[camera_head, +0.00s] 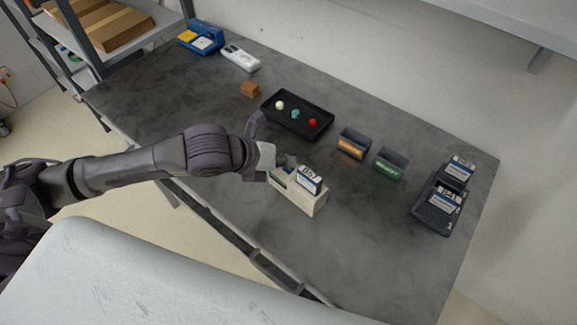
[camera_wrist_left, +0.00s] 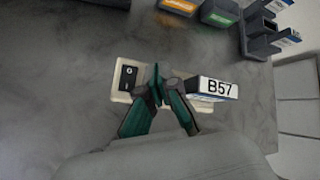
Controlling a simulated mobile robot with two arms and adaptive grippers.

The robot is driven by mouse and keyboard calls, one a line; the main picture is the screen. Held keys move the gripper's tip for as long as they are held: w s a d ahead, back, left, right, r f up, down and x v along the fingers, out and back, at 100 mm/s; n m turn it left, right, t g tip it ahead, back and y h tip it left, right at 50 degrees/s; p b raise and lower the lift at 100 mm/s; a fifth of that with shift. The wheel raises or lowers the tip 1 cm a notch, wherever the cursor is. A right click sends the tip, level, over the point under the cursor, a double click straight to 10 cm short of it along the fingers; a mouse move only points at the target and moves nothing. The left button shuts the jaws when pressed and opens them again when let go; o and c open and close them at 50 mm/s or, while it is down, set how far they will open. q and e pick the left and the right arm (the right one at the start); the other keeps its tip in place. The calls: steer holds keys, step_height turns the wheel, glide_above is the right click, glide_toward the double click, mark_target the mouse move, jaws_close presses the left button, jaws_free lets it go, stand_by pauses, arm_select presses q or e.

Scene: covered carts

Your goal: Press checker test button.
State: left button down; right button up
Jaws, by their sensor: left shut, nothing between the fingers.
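The checker is a cream box (camera_head: 314,206) near the middle of the table. A block labelled B57 (camera_head: 309,180) stands in its right part; the label also shows in the left wrist view (camera_wrist_left: 217,88). The checker's left end (camera_wrist_left: 122,98) carries a black panel (camera_wrist_left: 129,78) with a small white mark. I cannot tell if this is the test button. My left gripper (camera_head: 287,161) is shut and empty over the checker. In the left wrist view its fingertips (camera_wrist_left: 161,84) are between the panel and the B57 block, hiding the checker's middle. Contact cannot be told. My right gripper is out of view.
A black tray (camera_head: 270,120) with white, teal and red balls lies behind the checker. An orange-labelled bin (camera_head: 352,143) and a green-labelled bin (camera_head: 390,163) stand to the right. A dark rack (camera_head: 428,213) holds labelled blocks. The front right tabletop is clear.

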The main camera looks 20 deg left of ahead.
mark_target(286, 169)
arm_select(q)
steer(key=shift+f, duration=0.35)
stand_by(0.7)
steer(key=shift+r, duration=0.1)
steer(key=shift+r+p, duration=0.65)
steer(key=shift+p, duration=0.3)
step_height(286, 169, up, 5)
steer(key=p, duration=0.5)
steer(key=shift+r+p, duration=0.15)
steer(key=shift+p, duration=0.2)
stand_by(0.3)
